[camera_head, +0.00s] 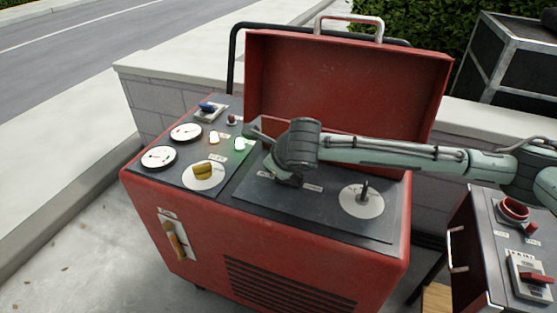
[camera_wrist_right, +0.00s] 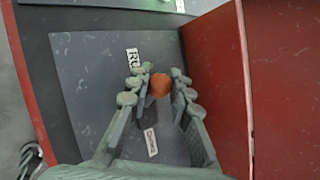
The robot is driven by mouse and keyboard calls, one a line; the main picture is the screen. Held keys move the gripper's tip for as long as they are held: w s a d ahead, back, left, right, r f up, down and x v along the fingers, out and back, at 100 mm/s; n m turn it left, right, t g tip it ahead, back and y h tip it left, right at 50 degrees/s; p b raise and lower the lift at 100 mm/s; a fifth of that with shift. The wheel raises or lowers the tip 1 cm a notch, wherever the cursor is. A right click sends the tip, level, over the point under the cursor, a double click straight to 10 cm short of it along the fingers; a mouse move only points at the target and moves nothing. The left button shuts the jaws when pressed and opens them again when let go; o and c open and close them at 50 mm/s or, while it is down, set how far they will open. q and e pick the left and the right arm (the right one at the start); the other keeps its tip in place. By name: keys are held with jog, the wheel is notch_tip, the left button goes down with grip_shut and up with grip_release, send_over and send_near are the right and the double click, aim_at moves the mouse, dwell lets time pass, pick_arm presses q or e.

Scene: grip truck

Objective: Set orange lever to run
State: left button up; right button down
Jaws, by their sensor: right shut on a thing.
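The orange lever (camera_wrist_right: 159,85) shows its rounded knob between the fingers of my right gripper (camera_wrist_right: 157,88) in the right wrist view. The fingers are closed around the knob. A label starting "RU" (camera_wrist_right: 133,62) lies beyond the knob, and another label (camera_wrist_right: 151,142) lies on the near side. The knob appears closer to the "RU" label, but its base is hidden. In the head view my right gripper (camera_head: 284,178) reaches down to the dark panel (camera_head: 325,216) of the red machine and hides the lever. My left gripper is not in view.
The raised red lid (camera_head: 330,85) stands close behind my right gripper. A dial with a dark upright handle (camera_head: 364,192) is to its right, and a yellow knob (camera_head: 203,172) and gauges (camera_head: 186,132) are to its left. A second control box (camera_head: 500,245) stands at the right.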

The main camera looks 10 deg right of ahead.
jog(key=shift+r, duration=0.1)
jog(key=c, duration=1.3)
grip_release()
jog(key=shift+w, duration=0.1)
jog(key=shift+c, duration=0.2)
jog(key=v, duration=1.2)
